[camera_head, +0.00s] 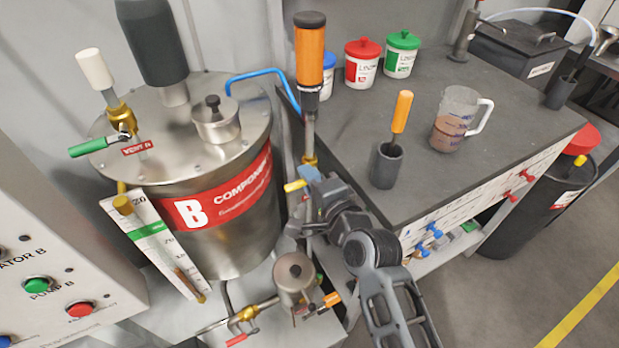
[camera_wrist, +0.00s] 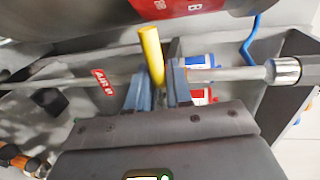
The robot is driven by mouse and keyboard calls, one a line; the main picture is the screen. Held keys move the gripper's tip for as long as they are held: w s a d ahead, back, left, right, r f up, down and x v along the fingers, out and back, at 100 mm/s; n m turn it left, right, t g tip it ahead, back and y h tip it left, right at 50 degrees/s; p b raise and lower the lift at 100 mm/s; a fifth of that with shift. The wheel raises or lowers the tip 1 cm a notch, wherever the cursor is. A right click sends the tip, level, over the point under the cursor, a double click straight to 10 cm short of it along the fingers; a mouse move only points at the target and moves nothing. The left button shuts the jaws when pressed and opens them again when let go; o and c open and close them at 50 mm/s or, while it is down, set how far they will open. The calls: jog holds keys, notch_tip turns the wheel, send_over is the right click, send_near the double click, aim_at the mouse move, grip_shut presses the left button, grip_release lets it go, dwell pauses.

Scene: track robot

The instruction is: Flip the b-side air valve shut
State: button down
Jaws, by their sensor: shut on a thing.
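The b-side air valve has a yellow lever (camera_head: 295,185) on a vertical pipe beside the steel tank marked B (camera_head: 231,214). My gripper (camera_head: 311,180) is at this lever, to its right in the head view. In the wrist view the yellow lever (camera_wrist: 152,52) stands between the two blue fingers of my gripper (camera_wrist: 158,88), which are shut on it. There the lever lies crosswise to the grey pipe (camera_wrist: 228,73), slightly tilted. A red AIR B label (camera_wrist: 103,78) sits by the pipe. The valve body is mostly hidden by my fingers.
An orange-bodied filter (camera_head: 310,55) tops the pipe. A blue hose (camera_head: 258,75) runs close by. A green-handled valve (camera_head: 88,147) is on the tank lid. The dark bench (camera_head: 350,120) at right holds tubs, a measuring jug (camera_head: 455,122) and a brush in a cup (camera_head: 385,165).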

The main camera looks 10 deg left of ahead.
jog(key=c, duration=1.2)
grip_release()
jog(key=v, duration=0.7)
jog(key=shift+s+d+b, duration=0.3)
